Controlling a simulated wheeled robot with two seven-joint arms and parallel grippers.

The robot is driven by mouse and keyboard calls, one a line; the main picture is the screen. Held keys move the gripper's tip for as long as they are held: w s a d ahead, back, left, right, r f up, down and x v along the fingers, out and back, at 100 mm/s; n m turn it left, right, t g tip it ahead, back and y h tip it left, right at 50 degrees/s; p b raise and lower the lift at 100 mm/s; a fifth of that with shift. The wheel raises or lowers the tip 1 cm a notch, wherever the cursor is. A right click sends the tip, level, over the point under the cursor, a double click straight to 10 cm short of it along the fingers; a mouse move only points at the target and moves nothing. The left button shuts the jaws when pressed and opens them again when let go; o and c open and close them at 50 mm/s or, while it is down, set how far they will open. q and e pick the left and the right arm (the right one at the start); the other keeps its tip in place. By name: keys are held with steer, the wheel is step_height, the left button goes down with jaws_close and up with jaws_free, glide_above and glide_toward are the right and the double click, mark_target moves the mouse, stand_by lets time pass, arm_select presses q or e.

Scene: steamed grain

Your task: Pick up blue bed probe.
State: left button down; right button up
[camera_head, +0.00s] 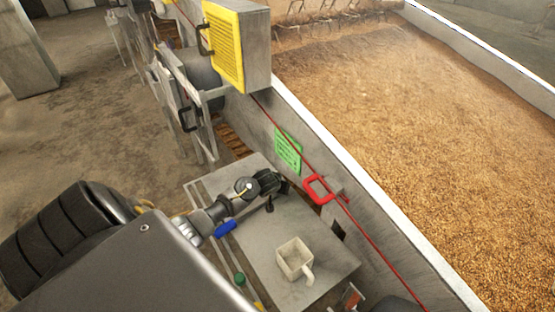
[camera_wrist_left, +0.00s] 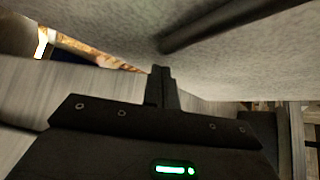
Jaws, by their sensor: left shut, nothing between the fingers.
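A blue handle (camera_head: 225,229), which looks like the blue bed probe's, lies at the left edge of a grey shelf (camera_head: 290,232) in the head view. Part of it is close to my left arm, and I cannot tell how far its rod runs. My left gripper (camera_head: 274,184) is over the back of the shelf, beyond the blue handle and apart from it. In the left wrist view its fingers (camera_wrist_left: 160,86) are shut and empty. A dark rod (camera_wrist_left: 225,24) crosses the top of that view; I cannot tell what it belongs to. My right gripper is not in view.
A green handle (camera_head: 240,279) lies along the shelf's left side. A cream square scoop (camera_head: 294,259) stands on the shelf. A red loop handle (camera_head: 319,189) and a green note (camera_head: 288,151) are on the bed wall to the right. The shelf's middle is clear.

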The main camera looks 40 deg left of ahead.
mark_target(276, 195)
arm_select(q)
steer(key=shift+s+d+r+p, duration=0.15)
steer(key=shift+s+d, duration=0.1)
steer(key=shift+s, duration=0.5)
steer(key=shift+s+d+p, duration=0.15)
steer(key=shift+s+d, duration=0.1)
steer(key=shift+s, duration=0.5)
